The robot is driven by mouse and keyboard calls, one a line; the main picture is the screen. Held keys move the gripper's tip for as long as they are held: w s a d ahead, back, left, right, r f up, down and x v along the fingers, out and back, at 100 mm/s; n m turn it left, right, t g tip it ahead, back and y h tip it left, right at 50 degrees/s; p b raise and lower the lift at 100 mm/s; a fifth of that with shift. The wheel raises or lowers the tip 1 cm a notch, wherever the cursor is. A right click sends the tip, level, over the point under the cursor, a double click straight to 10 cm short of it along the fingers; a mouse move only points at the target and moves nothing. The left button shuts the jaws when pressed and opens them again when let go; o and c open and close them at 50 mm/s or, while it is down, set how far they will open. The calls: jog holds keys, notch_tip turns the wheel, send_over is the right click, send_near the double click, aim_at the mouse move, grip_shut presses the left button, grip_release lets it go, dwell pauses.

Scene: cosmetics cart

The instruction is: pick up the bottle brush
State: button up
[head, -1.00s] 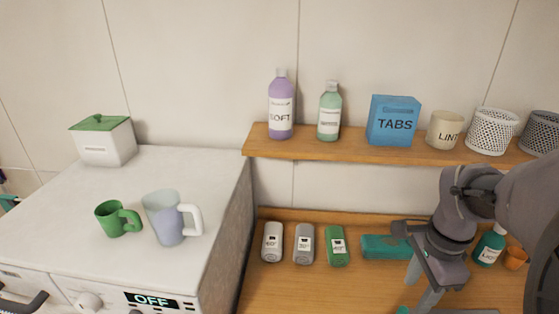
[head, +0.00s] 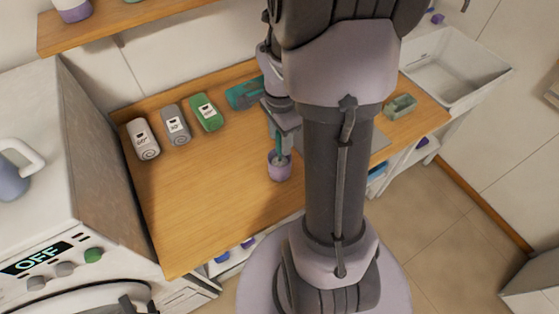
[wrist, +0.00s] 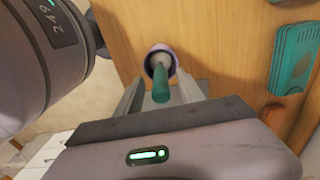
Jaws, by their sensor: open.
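The bottle brush shows as a teal handle (wrist: 160,86) standing up out of a small purple cup (wrist: 174,53) in the wrist view. In the head view the handle (head: 279,142) and the cup (head: 279,171) are on the wooden counter, below my gripper (head: 281,127). My gripper (wrist: 161,82) is open, with one grey finger on each side of the handle in the wrist view. I cannot tell whether either finger touches it.
A washing machine (head: 75,220) is at left, and a white sink (head: 455,65) at right.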

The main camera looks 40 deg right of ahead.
notch_tip(320, 180, down, 2)
jog(key=shift+w+f, duration=0.1)
jog(key=shift+f, duration=0.1)
jog(key=shift+r, duration=0.1)
grip_shut()
